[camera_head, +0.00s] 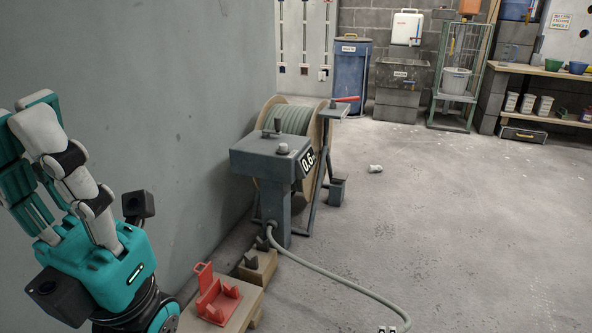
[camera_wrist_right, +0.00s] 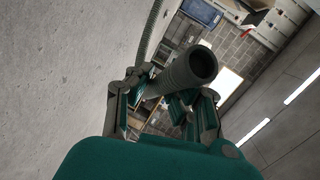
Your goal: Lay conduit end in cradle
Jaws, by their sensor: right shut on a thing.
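The red cradle (camera_head: 218,300) stands on a light wooden block at lower centre-left in the head view, with nothing in it. The grey conduit (camera_head: 335,279) leaves the foot of the meter post and curves over the floor to the bottom edge. In the right wrist view my right gripper (camera_wrist_right: 168,100) is shut around the conduit (camera_wrist_right: 185,76), whose round open end faces up and right, beyond the fingers. My left gripper (camera_head: 28,125) is raised near the wall, left of the cradle. Its fingers look apart and hold nothing visible.
The meter box (camera_head: 265,160) and the wooden reel (camera_head: 318,125) stand beside the grey wall behind the cradle. A small pale object (camera_head: 375,169) lies on the floor. A blue barrel (camera_head: 350,75), a sink and shelving line the back. The floor at right is clear.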

